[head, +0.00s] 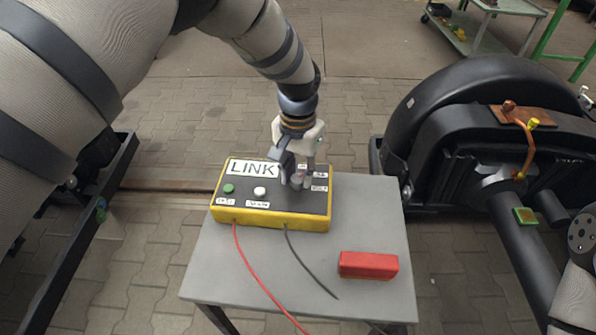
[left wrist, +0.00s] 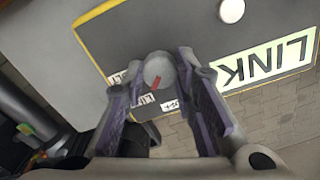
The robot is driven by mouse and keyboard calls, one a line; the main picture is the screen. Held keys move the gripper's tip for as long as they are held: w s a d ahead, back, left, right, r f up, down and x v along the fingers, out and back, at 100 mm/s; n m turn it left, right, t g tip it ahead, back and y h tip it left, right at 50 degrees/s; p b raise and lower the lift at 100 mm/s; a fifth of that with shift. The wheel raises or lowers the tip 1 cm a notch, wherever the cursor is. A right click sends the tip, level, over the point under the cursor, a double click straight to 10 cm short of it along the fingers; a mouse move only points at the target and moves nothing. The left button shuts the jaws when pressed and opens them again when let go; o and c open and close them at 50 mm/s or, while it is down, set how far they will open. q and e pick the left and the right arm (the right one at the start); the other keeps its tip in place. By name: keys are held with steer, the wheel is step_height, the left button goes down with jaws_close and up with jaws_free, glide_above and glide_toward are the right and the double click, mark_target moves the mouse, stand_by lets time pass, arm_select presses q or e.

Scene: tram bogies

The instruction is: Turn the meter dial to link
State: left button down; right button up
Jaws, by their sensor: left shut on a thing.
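The meter (head: 240,205) is a yellow box with a dark face, lying on a small grey table. It carries a large white LINK label (head: 253,169), a green button and a white button. Its dial (left wrist: 158,70) is a round grey knob with a red mark, which points toward the bottom of the left wrist view. Small white labels lie around the dial, partly hidden by my fingers. My left gripper (head: 297,180) reaches down from above and is shut on the dial, one finger on each side. My right gripper is not in view.
On the grey table (head: 385,215), a red block (head: 367,264) lies front right. A red lead (head: 252,275) and a black lead (head: 308,268) run from the meter's front. A large dark bogie (head: 470,130) stands close on the right. A green-framed cart (head: 480,30) is behind.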

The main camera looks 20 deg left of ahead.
mark_target(298, 178)
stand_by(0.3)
arm_select(q)
steer(key=c, duration=1.3)
jaws_free()
step_height(298, 178, up, 12)
